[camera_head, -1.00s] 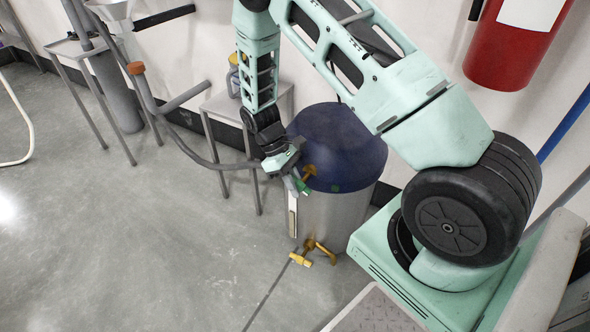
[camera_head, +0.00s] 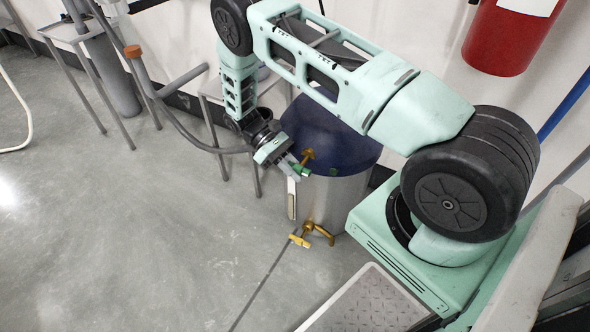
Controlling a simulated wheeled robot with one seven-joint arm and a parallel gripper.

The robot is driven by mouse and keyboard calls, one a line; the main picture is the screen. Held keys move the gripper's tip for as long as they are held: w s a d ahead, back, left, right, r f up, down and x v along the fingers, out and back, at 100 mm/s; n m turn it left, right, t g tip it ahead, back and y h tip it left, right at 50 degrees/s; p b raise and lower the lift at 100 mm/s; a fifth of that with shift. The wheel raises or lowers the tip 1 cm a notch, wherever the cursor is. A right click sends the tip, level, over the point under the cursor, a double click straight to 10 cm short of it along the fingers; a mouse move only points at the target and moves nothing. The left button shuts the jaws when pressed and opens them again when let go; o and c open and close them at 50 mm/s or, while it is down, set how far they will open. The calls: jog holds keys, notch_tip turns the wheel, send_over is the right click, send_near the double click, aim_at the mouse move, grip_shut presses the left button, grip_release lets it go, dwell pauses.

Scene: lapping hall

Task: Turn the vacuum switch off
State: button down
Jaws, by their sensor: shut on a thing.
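A steel drum (camera_head: 330,203) with a dark blue domed lid (camera_head: 325,135) stands by the wall, in the middle of the head view. A small green piece (camera_head: 304,172), which looks like the vacuum switch, shows at its upper front, just below a brass fitting (camera_head: 308,155). My gripper (camera_head: 296,168) reaches it from the upper left and is shut on it. The fingertips are small in the picture and partly cover the piece, so I cannot tell the switch's position.
A grey stand (camera_head: 215,98) is behind my forearm. A grey hose (camera_head: 180,135) with an orange cap hangs at left. A red extinguisher (camera_head: 505,35) is on the wall at upper right.

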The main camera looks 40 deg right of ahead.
jog(key=c, duration=1.3)
grip_release()
jog(key=shift+c, duration=0.2)
jog(key=v, duration=1.7)
jog(key=shift+w, duration=0.3)
jog(key=shift+r, duration=0.1)
